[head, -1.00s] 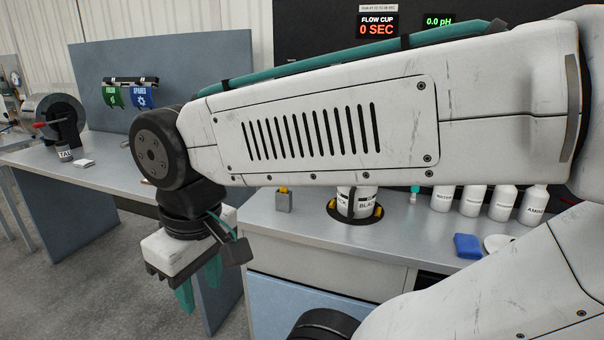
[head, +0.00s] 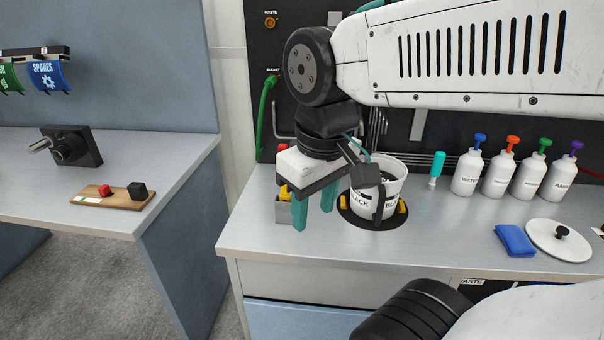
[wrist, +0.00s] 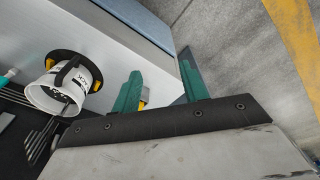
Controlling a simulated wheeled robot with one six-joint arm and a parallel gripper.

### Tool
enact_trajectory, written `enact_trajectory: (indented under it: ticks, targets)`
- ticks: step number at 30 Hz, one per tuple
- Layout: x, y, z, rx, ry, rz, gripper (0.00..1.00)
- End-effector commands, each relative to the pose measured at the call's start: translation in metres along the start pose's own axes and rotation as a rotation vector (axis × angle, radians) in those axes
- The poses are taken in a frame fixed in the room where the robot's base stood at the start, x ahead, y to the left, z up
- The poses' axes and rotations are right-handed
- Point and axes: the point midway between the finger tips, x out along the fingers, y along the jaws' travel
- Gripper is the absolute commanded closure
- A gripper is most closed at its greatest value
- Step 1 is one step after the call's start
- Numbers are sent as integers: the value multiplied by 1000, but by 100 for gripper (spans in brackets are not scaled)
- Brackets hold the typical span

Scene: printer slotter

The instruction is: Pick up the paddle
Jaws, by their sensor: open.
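My gripper (head: 313,219) hangs over the left part of the steel counter with its two teal fingers apart and nothing between them. It also shows open in the wrist view (wrist: 160,65). I cannot make out a paddle for certain. A flat grey piece (head: 419,122) hangs on the dark back panel, partly behind my arm. A teal-handled tool (head: 437,166) stands at the back of the counter. A white bucket labelled black (head: 365,202) sits in a dark ring just right of my gripper, its front partly hidden by a dark strap or bracket.
A small grey holder (head: 283,211) with yellow and red items stands behind my fingers. Several white bottles (head: 466,173), a blue cloth (head: 515,240) and a white lid (head: 559,240) are at the right. The counter's front strip is clear. A separate bench (head: 180,179) stands left across a gap.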

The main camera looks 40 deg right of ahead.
Motion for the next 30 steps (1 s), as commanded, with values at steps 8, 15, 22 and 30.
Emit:
enact_trajectory:
  ticks: [8, 15, 22, 30]
  targets:
    - [-24, 52, -115, -326, -58, -11, 56]
    - [-13, 106, -197, -588, -88, -36, 56]
    - [-1, 128, -225, -695, -95, -49, 56]
    - [28, 126, -223, -704, -97, -51, 56]
